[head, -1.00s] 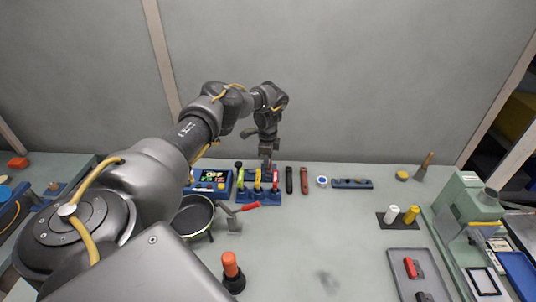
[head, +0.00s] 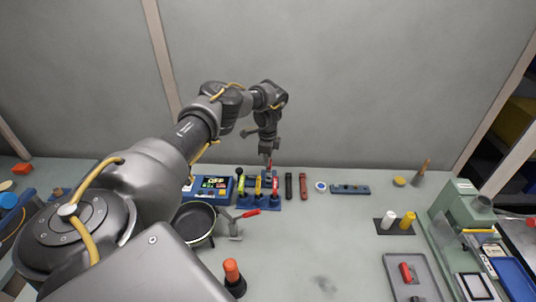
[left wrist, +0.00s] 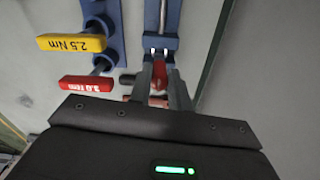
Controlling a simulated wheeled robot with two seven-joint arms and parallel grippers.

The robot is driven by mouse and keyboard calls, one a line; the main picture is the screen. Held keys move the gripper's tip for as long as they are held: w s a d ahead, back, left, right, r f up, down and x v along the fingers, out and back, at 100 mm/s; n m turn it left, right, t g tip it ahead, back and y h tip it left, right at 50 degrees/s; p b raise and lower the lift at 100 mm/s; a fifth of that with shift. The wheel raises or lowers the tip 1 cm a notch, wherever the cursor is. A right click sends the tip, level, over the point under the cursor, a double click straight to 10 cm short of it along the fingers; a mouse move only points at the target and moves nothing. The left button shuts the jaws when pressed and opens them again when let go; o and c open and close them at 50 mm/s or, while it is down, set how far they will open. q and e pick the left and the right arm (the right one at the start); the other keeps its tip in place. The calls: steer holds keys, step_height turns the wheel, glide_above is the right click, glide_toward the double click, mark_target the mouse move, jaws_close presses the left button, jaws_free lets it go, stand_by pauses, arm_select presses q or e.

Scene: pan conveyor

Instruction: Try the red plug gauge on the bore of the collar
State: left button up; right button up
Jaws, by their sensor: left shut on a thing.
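My left gripper (head: 268,160) is above the back of the bench, at a blue rack (head: 262,205) with coloured handles. It is shut on a small red piece, which I take for the red plug gauge (left wrist: 160,76). In the left wrist view the red piece sits between the fingertips, with the blue rack just beyond. The fingers hide part of it, and I cannot tell whether it is clear of the rack. I cannot pick out the collar or its bore for certain. My right gripper is not in view.
Yellow (left wrist: 72,43) and red (left wrist: 86,83) torque-driver handles stand close left of the fingers. A pan (head: 195,221), an orange-topped stand (head: 232,275) and a grey tray (head: 390,268) are on the bench. The middle front is clear.

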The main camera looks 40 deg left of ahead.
arm_select(q)
steer(key=shift+r+p, duration=1.15)
steer(key=shift+r, duration=0.4)
